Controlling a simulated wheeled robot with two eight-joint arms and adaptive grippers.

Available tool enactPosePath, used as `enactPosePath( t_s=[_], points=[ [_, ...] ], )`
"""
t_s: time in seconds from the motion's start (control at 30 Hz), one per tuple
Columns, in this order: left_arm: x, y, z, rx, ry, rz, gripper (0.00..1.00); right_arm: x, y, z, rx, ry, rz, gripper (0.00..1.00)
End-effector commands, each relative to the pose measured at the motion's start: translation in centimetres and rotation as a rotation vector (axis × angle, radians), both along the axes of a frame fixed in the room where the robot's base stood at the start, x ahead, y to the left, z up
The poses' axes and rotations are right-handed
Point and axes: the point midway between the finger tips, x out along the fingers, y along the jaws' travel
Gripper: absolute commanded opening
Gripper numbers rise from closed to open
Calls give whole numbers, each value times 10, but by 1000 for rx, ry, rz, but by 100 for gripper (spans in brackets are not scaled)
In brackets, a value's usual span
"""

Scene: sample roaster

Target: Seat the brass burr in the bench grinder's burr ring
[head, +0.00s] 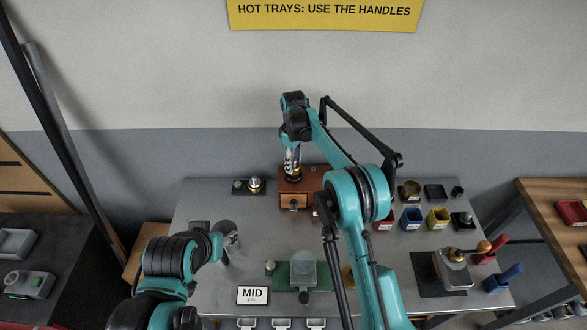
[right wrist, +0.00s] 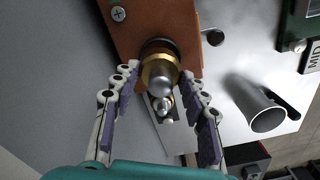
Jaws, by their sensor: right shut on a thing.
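The bench grinder (head: 290,186), a wooden box, stands at the back of the bench; its orange-brown body also fills the top of the right wrist view (right wrist: 130,28). A dark ring (right wrist: 153,47), likely the burr ring, shows on it. The brass burr (right wrist: 157,70), a brass collar with a rounded silver end, sits at that ring; I cannot tell how deep. My right gripper (right wrist: 160,74) is shut on the burr, one finger on each side. In the head view my right gripper (head: 292,172) is right over the grinder. My left gripper (head: 230,243) is lower left, its jaws unclear.
A dark tray (head: 239,187) with a small metal piece is left of the grinder. Coloured bins (head: 437,218) stand at right. A metal cup (right wrist: 262,108) stands nearby.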

Motion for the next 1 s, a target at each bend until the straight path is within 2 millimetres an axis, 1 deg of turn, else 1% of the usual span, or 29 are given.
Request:
enactPosePath(
  t_s=[0.1,0.2,0.27,0.47,0.6,0.63,0.7,1.0],
  points=[
    [0,0,-4,0,0,0,48,0,0,-19,0,0,0,3],
    [0,0,-6,0,0,0,48,0,0,-32,0,0,0,3],
    [0,0,-6,0,0,0,48,0,0,-35,0,0,0,3],
    [0,0,-5,0,0,0,48,0,-1,-34,0,0,0,3],
    [0,0,-9,0,0,0,48,0,-1,-39,0,0,0,3],
    [0,0,-8,0,0,0,48,0,-1,-38,0,0,0,49],
    [0,0,-8,0,0,0,48,0,-1,-38,0,0,0,64],
    [0,0,-7,0,0,0,48,0,-1,-36,0,0,1,64]
  ],
)
